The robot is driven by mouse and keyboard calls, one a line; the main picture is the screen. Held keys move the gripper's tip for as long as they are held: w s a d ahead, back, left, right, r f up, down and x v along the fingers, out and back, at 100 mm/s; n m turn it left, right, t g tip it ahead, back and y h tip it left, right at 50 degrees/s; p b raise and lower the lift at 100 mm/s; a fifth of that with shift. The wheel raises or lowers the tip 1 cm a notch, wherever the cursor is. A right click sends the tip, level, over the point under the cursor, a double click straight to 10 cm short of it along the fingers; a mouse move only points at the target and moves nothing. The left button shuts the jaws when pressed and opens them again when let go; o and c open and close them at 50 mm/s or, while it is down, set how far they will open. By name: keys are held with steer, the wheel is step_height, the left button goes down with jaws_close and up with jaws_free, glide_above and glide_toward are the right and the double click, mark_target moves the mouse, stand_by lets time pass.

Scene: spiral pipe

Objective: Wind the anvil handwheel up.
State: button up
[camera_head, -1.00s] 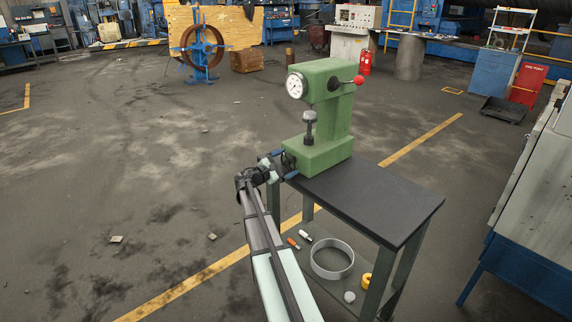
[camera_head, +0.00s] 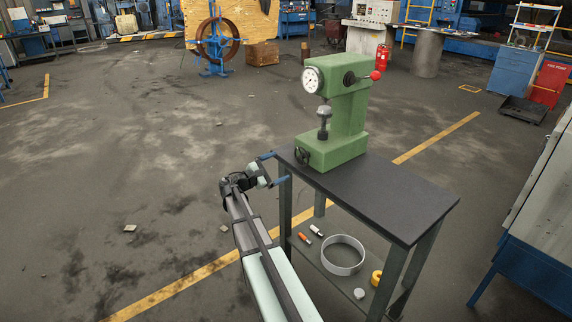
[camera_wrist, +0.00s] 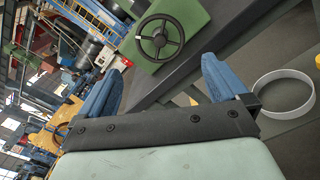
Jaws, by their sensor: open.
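The green hardness tester (camera_head: 330,115) stands on the dark table top. Its black anvil handwheel (camera_head: 302,156) is on the lower front of the green base. In the wrist view the handwheel (camera_wrist: 160,38) shows as a spoked ring, ahead of my gripper and above the gap between its fingers. My gripper (camera_head: 270,169) is open and empty, left of the handwheel and apart from it, by the table's left edge. In the wrist view both blue fingers of my gripper (camera_wrist: 160,85) are spread wide with nothing between them.
The table top (camera_head: 400,195) is bare to the right of the tester. The lower shelf holds a metal ring (camera_head: 343,256), a yellow roll (camera_head: 377,278) and small parts. A red-knobbed lever (camera_head: 374,76) sticks out of the tester's upper right. The floor left of the table is open.

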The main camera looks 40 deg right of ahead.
mark_target(301, 157)
steer(key=shift+a, duration=1.1)
steer(key=shift+w+d+f, duration=0.1)
steer(key=shift+w, duration=0.05)
steer(key=d+n, duration=0.3)
steer(key=d, duration=0.1)
steer(key=d+n, duration=0.3)
steer(key=d, duration=0.2)
steer(key=d+n, duration=0.3)
steer(key=d, duration=0.1)
steer(key=shift+d, duration=0.4)
steer(key=shift+c, duration=0.5)
steer(key=c, duration=0.6)
